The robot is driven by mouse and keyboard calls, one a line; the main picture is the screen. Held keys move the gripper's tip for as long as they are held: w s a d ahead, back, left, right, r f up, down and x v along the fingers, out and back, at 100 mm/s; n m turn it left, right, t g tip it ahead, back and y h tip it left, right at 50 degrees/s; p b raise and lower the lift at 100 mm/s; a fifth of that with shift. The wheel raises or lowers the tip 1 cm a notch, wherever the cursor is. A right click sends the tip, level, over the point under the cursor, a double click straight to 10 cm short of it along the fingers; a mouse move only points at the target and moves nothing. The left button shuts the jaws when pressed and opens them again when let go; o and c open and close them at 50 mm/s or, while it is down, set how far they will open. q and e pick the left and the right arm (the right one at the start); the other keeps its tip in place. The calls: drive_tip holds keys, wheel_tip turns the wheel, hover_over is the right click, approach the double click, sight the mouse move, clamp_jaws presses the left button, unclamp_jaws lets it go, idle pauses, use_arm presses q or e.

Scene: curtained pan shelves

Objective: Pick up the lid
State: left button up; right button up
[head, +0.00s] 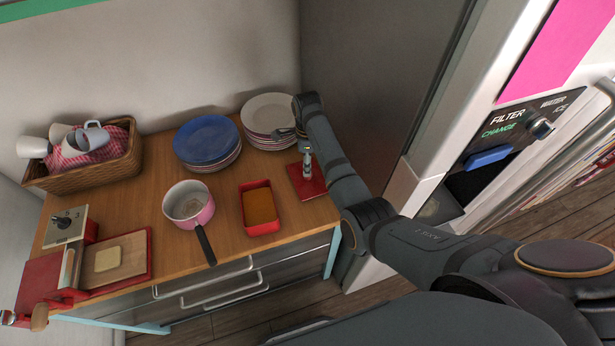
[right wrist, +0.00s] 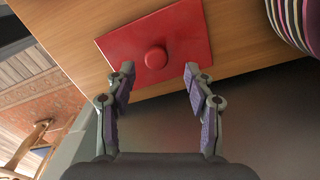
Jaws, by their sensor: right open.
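The red lid (head: 312,186) is a flat rectangle lying at the right end of the wooden counter, partly hidden by my right gripper (head: 306,158) in the head view. In the right wrist view the lid (right wrist: 190,32) shows a round red knob (right wrist: 156,57) in its middle. My right gripper (right wrist: 159,72) is open and empty there, its two fingertips apart at the near edge of the lid, on either side of the knob's line. Whether the fingertips touch the lid I cannot tell. My left gripper is not in view.
A red dish (head: 262,228) with orange-brown contents stands left of the lid. Beside it is a pink pot (head: 188,206). White plates (head: 268,112) and blue plates (head: 205,138) are stacked behind. A basket (head: 95,176) of mugs stands at the left. A fridge (head: 440,150) is at the right.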

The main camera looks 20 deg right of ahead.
drive_tip(key=f, duration=0.3)
drive_tip(key=shift+s+f+p, duration=0.3)
drive_tip(key=shift+f+p, duration=0.05)
drive_tip(key=shift+p, duration=0.05)
drive_tip(key=shift+f, duration=0.15)
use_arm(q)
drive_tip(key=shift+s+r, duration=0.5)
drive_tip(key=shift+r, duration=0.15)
use_arm(e)
clamp_jaws()
